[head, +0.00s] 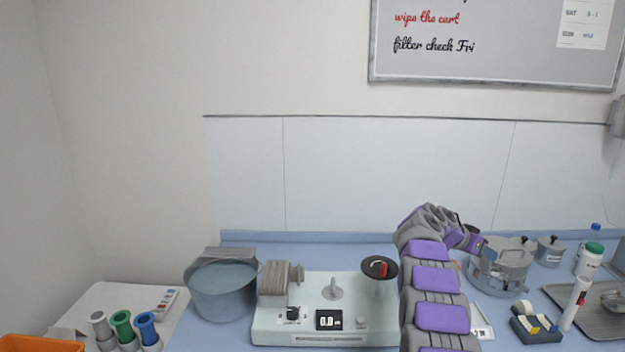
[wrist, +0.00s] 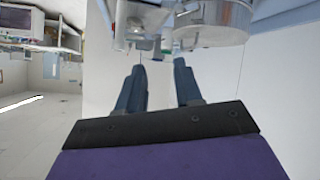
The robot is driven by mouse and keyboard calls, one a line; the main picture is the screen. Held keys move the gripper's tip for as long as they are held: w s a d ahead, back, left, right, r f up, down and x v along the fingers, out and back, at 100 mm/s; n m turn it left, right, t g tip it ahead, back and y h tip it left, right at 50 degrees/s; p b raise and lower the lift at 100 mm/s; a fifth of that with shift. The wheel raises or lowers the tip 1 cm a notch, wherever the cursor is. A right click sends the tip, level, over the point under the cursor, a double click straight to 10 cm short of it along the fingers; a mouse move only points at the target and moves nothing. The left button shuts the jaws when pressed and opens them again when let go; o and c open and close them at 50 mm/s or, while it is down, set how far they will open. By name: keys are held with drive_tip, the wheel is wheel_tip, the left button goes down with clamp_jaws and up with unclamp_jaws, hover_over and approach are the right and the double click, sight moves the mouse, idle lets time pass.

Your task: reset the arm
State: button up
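My arm (head: 436,285), purple and grey, rises from the bottom edge in the head view and bends to the right over the counter. Its end is beside the steel pot, and the fingertips are hard to make out there. In the wrist view my gripper (wrist: 160,82) shows two dark blue-grey fingers standing apart. It is open, with nothing between the fingers.
A white device (head: 305,335) stands left of my arm, with a grey basin (head: 223,290) beyond it.

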drive_tip(key=s+a+r+n+g+y, duration=0.15)
drive_tip(key=s+a+n+y, duration=0.6)
drive_tip(key=s+a, duration=1.35)
drive_tip(key=s+a+f+n+y, duration=0.1)
drive_tip(key=s+a, duration=0.3)
drive_tip(key=s, duration=0.8)
drive_tip(key=s+a+f+n+g+y, duration=0.1)
drive_tip(key=s+a+f+n, duration=0.1)
drive_tip(key=s, duration=0.9)
drive_tip(key=s+a+f+n+g+y, duration=0.1)
drive_tip(key=s+a+f, duration=0.3)
drive_tip(key=s, duration=0.8)
drive_tip(key=shift+s+a+n+y, duration=0.35)
drive_tip(key=shift+a+n+y, duration=0.1)
drive_tip(key=shift+a, duration=0.55)
